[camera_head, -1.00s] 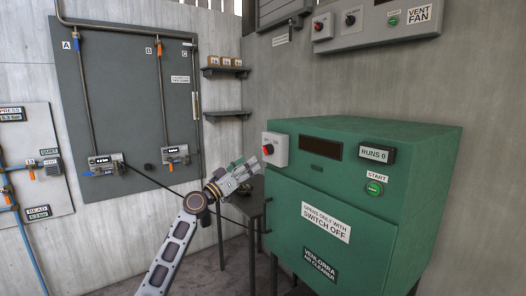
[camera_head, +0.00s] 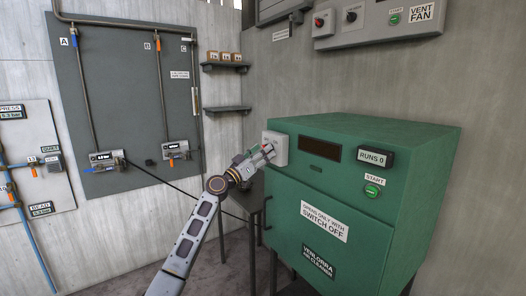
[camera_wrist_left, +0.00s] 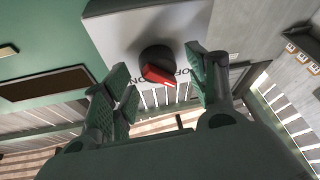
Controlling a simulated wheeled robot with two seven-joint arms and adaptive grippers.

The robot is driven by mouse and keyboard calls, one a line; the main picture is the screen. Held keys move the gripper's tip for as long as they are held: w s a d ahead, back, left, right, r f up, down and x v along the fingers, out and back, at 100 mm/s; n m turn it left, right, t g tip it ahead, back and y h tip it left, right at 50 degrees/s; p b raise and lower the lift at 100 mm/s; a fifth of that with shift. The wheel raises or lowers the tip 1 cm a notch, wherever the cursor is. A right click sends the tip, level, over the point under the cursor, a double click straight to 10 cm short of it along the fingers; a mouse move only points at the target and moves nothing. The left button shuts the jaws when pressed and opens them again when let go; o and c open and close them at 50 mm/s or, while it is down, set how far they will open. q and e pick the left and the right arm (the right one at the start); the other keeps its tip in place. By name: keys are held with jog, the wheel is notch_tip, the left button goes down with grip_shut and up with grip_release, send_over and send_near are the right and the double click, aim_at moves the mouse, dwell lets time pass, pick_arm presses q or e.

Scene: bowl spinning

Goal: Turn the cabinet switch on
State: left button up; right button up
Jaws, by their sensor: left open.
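The green cabinet (camera_head: 335,180) stands at the right in the head view. Its switch is a red-handled rotary knob on a light grey box (camera_head: 277,147) at the cabinet's upper left. In the left wrist view the black knob with its red handle (camera_wrist_left: 158,74) sits on the grey plate, with lettering partly hidden beside it. My left gripper (camera_head: 267,152) is open right in front of the switch box. In the left wrist view its fingers (camera_wrist_left: 160,85) stand on either side of the knob, apart from it as far as I can see. My right gripper is not in view.
The cabinet has a dark display window (camera_head: 320,147), a RUNS 0 counter (camera_head: 374,157) and a green START button (camera_head: 372,190). A fan control box (camera_head: 375,20) hangs on the wall above. Valve panels (camera_head: 125,95) are at the left. Small shelves (camera_head: 227,109) are behind my arm.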

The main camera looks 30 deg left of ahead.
pick_arm(q)
jog(key=shift+w+r, duration=0.1)
jog(key=shift+w, duration=0.15)
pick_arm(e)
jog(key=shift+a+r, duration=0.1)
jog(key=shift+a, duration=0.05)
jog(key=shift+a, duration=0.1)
pick_arm(q)
jog(key=shift+c, duration=0.8)
jog(key=c, duration=0.8)
jog(key=shift+c, duration=0.2)
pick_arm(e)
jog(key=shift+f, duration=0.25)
